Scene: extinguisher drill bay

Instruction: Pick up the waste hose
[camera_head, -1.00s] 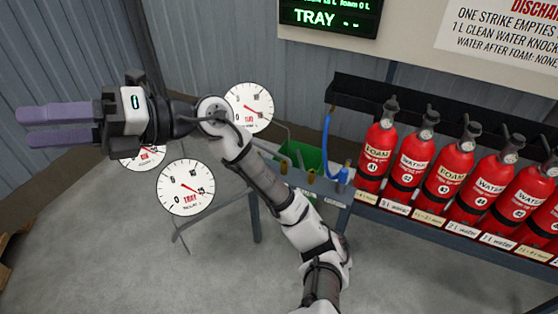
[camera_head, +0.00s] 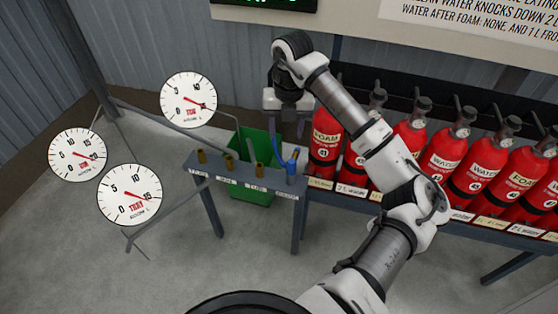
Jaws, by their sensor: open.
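The blue hose, which I take to be the waste hose (camera_head: 292,168), stands at the right end of the small grey bench (camera_head: 245,177). Its lower end shows beside the first extinguisher; its upper part is hidden behind my arm. My gripper (camera_head: 289,124) hangs pointing down, just above and behind the hose's end in the picture. It is open and holds nothing that I can see. Its fingers are partly hidden, and I cannot tell whether they touch the hose.
Red extinguishers (camera_head: 325,145) fill the rack close on the right. Round gauges (camera_head: 129,195) stand at left. The floor at lower left is clear.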

